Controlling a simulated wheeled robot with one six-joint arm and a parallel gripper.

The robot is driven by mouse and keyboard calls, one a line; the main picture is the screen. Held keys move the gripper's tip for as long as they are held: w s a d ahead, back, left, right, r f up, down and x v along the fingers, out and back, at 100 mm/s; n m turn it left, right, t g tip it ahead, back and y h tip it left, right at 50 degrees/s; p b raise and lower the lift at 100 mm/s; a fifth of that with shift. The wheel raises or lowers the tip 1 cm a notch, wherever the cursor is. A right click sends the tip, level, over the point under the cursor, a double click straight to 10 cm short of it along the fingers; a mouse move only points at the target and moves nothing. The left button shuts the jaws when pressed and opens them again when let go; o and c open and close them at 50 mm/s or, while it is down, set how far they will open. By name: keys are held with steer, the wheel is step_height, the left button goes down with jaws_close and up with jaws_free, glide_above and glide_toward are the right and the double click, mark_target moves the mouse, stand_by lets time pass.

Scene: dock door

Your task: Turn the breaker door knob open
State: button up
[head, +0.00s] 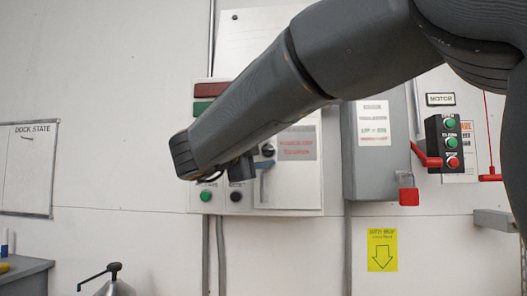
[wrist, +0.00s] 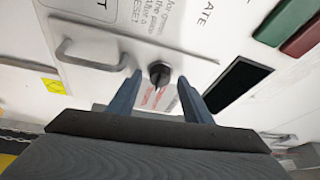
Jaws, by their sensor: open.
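The breaker door (head: 302,190) is a pale panel on the white wall box, with red lettering and a bar handle (head: 263,185). Its round black knob (head: 268,149) shows just right of my arm's end in the head view. In the wrist view the knob (wrist: 159,74) lies between the two blue-grey fingertips of my gripper (wrist: 159,80), with clear space on both sides. My gripper is open and empty; whether the fingertips reach the knob in depth is unclear. The bar handle (wrist: 88,62) is left of it there. My arm covers the box's upper left in the head view.
A green button (head: 205,195) and a black button (head: 236,197) sit below my arm. A grey switch box (head: 372,170) with a red lever (head: 426,155) and red padlock (head: 409,195) stands to the right. A dark rectangular window (wrist: 237,84) lies right of my fingers.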

steer(key=b+v, duration=0.1)
steer(key=v, duration=0.6)
steer(key=shift+s+a, duration=0.25)
steer(key=shift+s, duration=0.05)
steer(key=shift+f, duration=0.1)
